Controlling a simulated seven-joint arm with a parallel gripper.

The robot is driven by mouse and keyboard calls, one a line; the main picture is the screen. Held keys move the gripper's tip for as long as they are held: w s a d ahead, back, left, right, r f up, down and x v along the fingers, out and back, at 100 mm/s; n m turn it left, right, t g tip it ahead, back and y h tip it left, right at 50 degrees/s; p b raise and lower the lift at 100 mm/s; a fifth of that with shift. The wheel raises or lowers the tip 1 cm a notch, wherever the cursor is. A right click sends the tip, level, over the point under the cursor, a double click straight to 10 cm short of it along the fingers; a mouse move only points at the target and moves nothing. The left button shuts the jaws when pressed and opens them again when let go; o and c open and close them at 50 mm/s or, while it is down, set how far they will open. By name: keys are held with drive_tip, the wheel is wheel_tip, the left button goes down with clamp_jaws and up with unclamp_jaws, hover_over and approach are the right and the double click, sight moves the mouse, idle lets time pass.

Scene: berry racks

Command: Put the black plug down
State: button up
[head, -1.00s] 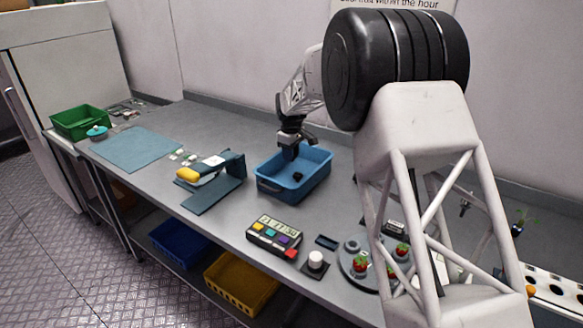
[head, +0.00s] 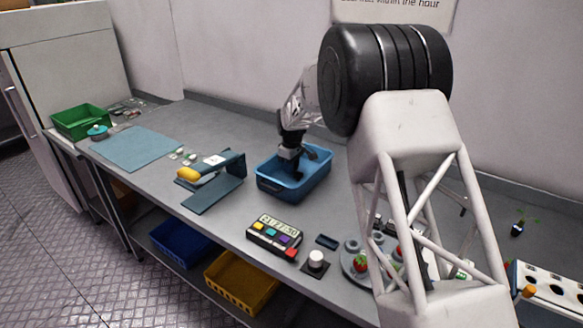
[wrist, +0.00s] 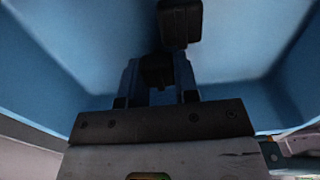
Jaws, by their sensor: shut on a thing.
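My gripper (wrist: 157,66) is inside the blue bin (head: 283,191), pointing down, with its fingers shut on a dark piece, the black plug (wrist: 156,72). The plug is mostly in shadow between the fingertips. Another black blocky thing (wrist: 180,24) shows just beyond the fingertips in the wrist view, inside the bin. I cannot tell whether the held plug touches the bin floor. In the head view the gripper (head: 293,172) is dark and small, and the plug cannot be made out.
The bin's walls surround the gripper closely. A blue stand with a yellow-handled tool (head: 190,174) is to the left, a button timer (head: 273,234) in front. A round berry rack (head: 352,268) is at right, partly behind my white frame. A green crate (head: 82,122) is far left.

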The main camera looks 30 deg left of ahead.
drive_tip(key=shift+f, duration=0.2)
drive_tip(key=o, duration=0.9)
drive_tip(key=shift+r, duration=0.15)
wheel_tip(320, 180, up, 12)
drive_tip(key=shift+f, duration=0.1)
idle(0.4)
idle(0.9)
